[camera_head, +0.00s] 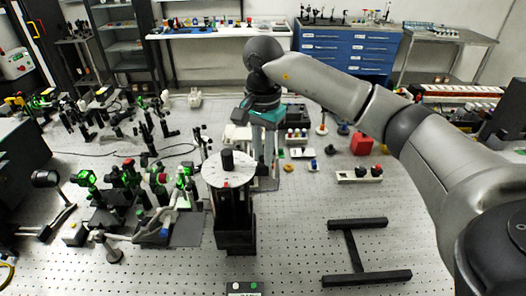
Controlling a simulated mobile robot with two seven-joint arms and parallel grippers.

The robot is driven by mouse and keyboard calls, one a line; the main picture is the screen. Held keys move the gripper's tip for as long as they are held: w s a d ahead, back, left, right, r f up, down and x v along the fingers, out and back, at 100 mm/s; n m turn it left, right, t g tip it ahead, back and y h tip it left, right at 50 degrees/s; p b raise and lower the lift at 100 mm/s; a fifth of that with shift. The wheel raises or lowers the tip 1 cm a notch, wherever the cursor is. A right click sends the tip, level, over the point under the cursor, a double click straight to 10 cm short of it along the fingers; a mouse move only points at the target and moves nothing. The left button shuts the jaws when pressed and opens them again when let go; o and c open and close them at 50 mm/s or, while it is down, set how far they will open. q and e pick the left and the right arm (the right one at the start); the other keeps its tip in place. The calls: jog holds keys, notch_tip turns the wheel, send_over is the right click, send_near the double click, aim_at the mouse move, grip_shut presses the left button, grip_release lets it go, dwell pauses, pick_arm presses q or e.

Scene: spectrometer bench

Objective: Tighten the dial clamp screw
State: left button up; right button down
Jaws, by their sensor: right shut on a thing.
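A round pale dial plate (228,177) with a black knob (227,159) on top stands on a dark upright stand in the middle of the bench. My right gripper (265,165), with teal and grey parts, points down just behind and to the right of the dial plate. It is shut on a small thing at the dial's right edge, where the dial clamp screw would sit. The screw itself is hidden by the fingers and too small to make out. My left gripper is out of view.
Many optics mounts (159,187) crowd the left of the perforated bench. A black H-shaped frame (357,253) lies at the front right. A red block (361,144) and a pale strip with knobs (359,174) lie right of the gripper.

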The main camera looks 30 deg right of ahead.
jog(key=m, duration=0.7)
jog(key=shift+m+b, duration=0.3)
jog(key=shift+b, duration=0.1)
jog(key=m, duration=0.3)
jog(key=shift+m, duration=0.3)
jog(key=m, duration=0.3)
jog(key=shift+m, duration=0.3)
jog(key=m, duration=0.5)
jog(key=shift+m, duration=0.3)
jog(key=m, duration=0.5)
jog(key=shift+p, duration=0.4)
jog(key=shift+m, duration=0.3)
